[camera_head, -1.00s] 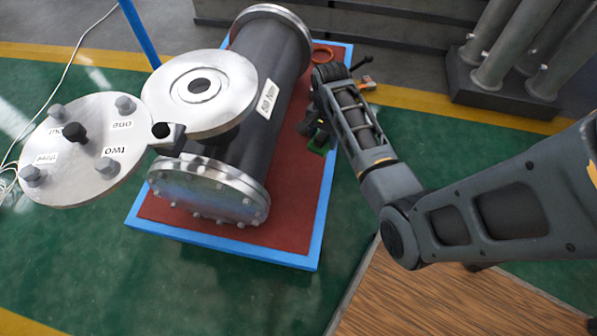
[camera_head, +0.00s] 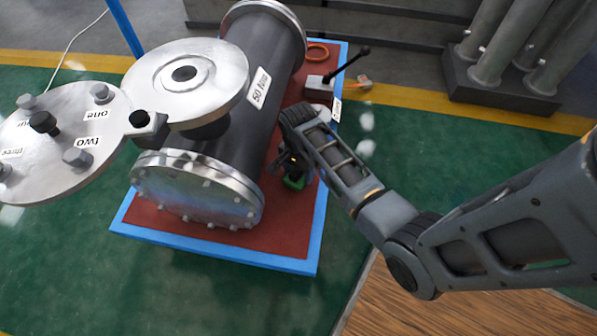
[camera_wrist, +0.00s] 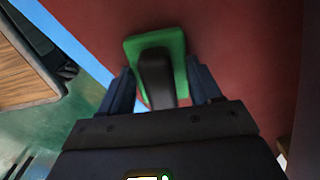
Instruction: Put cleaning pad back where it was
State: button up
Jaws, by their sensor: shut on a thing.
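The cleaning pad (camera_wrist: 177,42) is a green rectangular pad with a black handle (camera_wrist: 157,77). In the wrist view, my gripper (camera_wrist: 165,90) has one finger on each side of the handle and is shut on it. The pad is over the red mat; I cannot tell whether it touches the mat. In the head view, a small green part of the pad (camera_head: 293,183) shows below my gripper (camera_head: 290,168), just right of the grey shell (camera_head: 255,100). My arm hides much of it.
The red mat (camera_head: 285,235) with a blue border carries the flanged shell. The round open cover (camera_head: 65,145) with bolts sticks out left. A wooden surface (camera_head: 430,315) is at lower right.

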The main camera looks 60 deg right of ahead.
jog(key=o, duration=1)
notch_tip(320, 180, up, 12)
jog(key=p, duration=0.5)
jog(key=s+a+r+n+t+h, duration=0.2)
jog(key=s+a+n+t, duration=0.5)
jog(key=s+a+n, duration=0.45)
jog(key=s+a+r+n+t, duration=0.2)
jog(key=s+r, duration=0.2)
jog(key=r, duration=0.4)
jog(key=s+a+r+n+t+y, duration=0.1)
jog(key=s+a+r+n+t, duration=0.1)
jog(key=r, duration=0.5)
jog(key=s+a+r+n+t+y, duration=0.1)
jog(key=s+a+r+n+t, duration=0.2)
jog(key=s+r, duration=0.3)
jog(key=shift+a+r+t, duration=0.2)
jog(key=shift+r+t, duration=0.3)
jog(key=shift+r, duration=0.85)
